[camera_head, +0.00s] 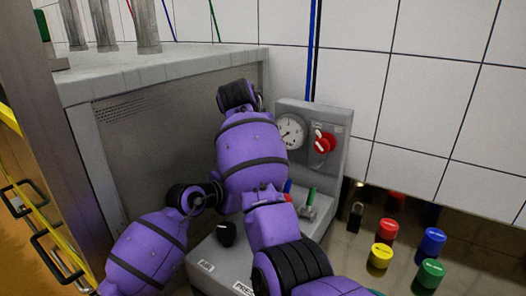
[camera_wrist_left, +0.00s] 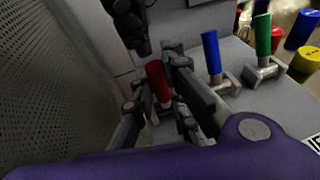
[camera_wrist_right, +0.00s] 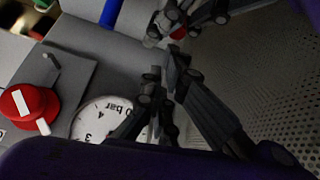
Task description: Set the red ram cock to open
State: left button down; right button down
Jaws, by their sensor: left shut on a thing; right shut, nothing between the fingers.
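The red ram cock (camera_wrist_left: 158,82) shows its red handle standing up, tilted slightly left, between the fingers of my left gripper (camera_wrist_left: 162,98) in the left wrist view. That gripper is shut on the handle; the fingers hide much of the cock's body. In the head view my right arm hides the cock and the left fingertips. My right gripper (camera_wrist_right: 165,88) is shut and empty, in front of the gauge (camera_wrist_right: 100,118) in the right wrist view. A bit of red (camera_wrist_right: 178,32) shows at my left fingers there.
Blue (camera_wrist_left: 212,52) and green (camera_wrist_left: 263,35) handled cocks stand to the right of the red one. A red knob (camera_head: 323,143) sits on the upright panel (camera_head: 335,120). Coloured cylinders (camera_head: 382,255) stand at right. A perforated wall (camera_wrist_left: 50,80) is close at left.

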pick_arm(q)
jog(key=shift+a, duration=0.1)
pick_arm(e)
jog(key=shift+f, duration=0.1)
jog(key=shift+s+a+f, duration=0.15)
jog(key=shift+s+a, duration=0.3)
jog(key=shift+s, duration=0.25)
pick_arm(q)
jog(key=c, duration=1.8)
grip_release()
jog(key=shift+o, duration=0.3)
pick_arm(e)
jog(key=shift+w, duration=0.1)
